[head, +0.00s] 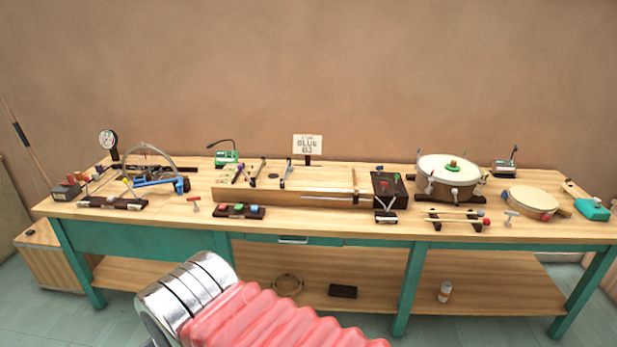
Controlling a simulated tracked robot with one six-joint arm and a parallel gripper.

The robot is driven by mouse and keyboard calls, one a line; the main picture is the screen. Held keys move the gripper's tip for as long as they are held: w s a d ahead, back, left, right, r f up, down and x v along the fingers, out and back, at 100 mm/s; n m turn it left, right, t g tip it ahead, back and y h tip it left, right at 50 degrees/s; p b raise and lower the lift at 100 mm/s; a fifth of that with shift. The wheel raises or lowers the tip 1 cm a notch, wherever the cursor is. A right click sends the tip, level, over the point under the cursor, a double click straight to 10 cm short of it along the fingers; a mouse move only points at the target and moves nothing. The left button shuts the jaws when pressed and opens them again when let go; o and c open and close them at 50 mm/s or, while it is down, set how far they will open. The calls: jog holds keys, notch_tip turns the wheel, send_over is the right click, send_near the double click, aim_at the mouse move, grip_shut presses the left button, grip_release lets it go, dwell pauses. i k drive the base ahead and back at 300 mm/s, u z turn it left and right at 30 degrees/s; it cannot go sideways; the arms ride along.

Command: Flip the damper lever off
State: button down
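I cannot tell for sure which part is the damper lever. A long wooden box instrument (290,197) lies along the middle of the bench, with several small upright posts on its left half. A dark box (400,186) at its right end carries small green and red parts, too small to read as a lever or its position. My arm crosses the bottom of the head view as a red bellows sleeve with silver rings, in front of the bench. My gripper's fingers are not in view.
The wooden bench (340,230) has green legs. A drum (449,172), a flat round drum (532,201) and mallets (455,216) stand right. A wire wheel (148,148) and blue clamp-like part (158,184) stand left. A small sign (307,144) stands at the back.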

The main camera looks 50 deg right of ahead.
aim_at(291, 168)
jog(key=z, duration=0.75)
jog(key=i, duration=1)
jog(key=z, duration=0.05)
